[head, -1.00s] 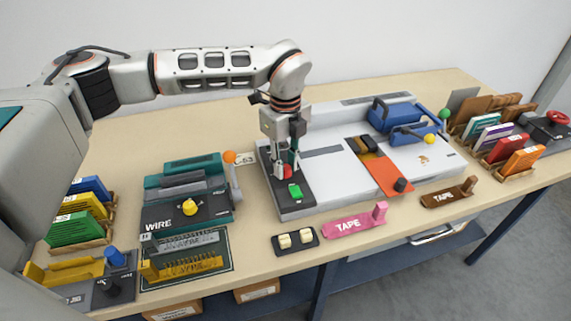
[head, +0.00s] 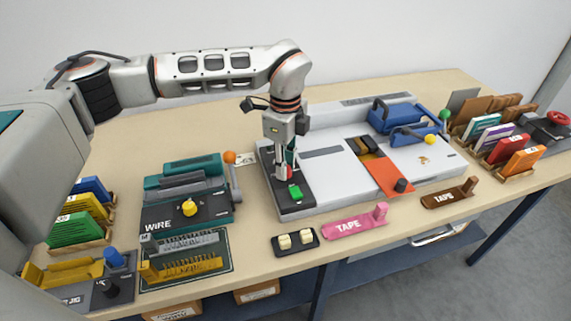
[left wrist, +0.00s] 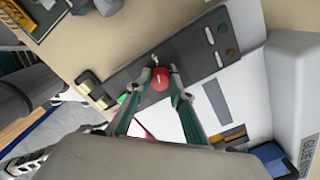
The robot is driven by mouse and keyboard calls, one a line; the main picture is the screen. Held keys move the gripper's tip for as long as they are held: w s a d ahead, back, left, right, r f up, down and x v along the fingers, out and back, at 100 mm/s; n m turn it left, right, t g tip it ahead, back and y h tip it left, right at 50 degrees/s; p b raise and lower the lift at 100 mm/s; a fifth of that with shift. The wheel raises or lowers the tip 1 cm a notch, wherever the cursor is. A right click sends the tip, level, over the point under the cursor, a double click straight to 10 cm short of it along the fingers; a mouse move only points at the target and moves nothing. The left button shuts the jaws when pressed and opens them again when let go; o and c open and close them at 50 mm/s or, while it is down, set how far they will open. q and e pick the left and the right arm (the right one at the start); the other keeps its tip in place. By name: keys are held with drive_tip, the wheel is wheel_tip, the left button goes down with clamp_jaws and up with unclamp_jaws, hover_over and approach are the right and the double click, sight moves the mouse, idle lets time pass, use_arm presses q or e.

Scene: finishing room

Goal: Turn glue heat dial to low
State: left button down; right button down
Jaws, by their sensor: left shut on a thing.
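The glue heat dial, a red round knob (left wrist: 160,79), sits on the dark control panel (left wrist: 195,58) at the left end of the white glue binder (head: 330,170). My left gripper (left wrist: 161,86) points down over the panel with its fingers on both sides of the red knob, shut on it. In the head view the left gripper (head: 287,172) hides most of the knob. A green switch (head: 295,193) is on the same panel, nearer the front edge. The dial's setting cannot be read. My right gripper is not in view.
A teal wire binder (head: 187,205) with an orange-tipped lever stands left of the panel. A black box with two cream switches (head: 296,241) and a pink tape holder (head: 355,223) lie in front. Blue clamp parts (head: 400,120) stand on the binder's right side.

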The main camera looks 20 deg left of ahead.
use_arm(q)
drive_tip(key=c, duration=1.8)
unclamp_jaws()
drive_tip(key=shift+o, duration=0.2)
wheel_tip(320, 180, up, 12)
